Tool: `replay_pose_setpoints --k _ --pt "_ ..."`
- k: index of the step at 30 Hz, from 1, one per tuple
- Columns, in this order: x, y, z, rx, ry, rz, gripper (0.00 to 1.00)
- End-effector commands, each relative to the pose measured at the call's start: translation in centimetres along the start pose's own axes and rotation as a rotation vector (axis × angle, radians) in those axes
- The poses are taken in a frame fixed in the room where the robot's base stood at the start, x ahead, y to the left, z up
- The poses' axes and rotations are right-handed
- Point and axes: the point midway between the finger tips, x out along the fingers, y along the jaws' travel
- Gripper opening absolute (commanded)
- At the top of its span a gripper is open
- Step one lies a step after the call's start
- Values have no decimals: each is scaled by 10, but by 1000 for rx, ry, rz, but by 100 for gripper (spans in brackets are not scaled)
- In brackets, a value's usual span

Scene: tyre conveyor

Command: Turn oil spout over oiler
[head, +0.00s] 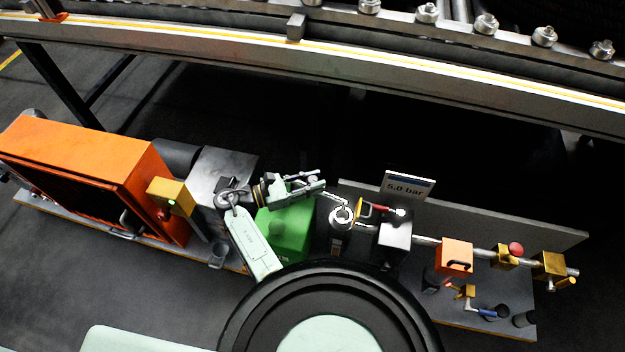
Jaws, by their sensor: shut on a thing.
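My gripper (318,184) reaches in from the left above the green housing, its fingers pointing right. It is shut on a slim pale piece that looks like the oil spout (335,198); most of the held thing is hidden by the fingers. The spout slants down to the right, close to a round silver cap that looks like the top of the oiler (342,215). I cannot tell whether the spout's tip is right over the cap or touches it.
A green housing (287,234) stands under my gripper. A red-handled valve (378,208) and the "5.0 bar" sign (407,186) are close on the right. An orange cabinet (85,175) stands left. The conveyor rail (350,62) crosses behind, with dark open floor before it.

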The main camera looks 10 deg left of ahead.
Motion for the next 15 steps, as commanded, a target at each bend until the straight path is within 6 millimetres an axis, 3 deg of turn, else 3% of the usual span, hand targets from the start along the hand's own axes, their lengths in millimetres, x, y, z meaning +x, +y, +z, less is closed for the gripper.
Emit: replay_pose_setpoints --k 3,4,12,15 --pt "1 -1 -2 -3 2 -3 0" --pt "1 -1 -2 -3 2 -3 28" --pt "0 -1 -1 -1 1 -2 46" --pt "0 0 -1 -1 1 -1 47"
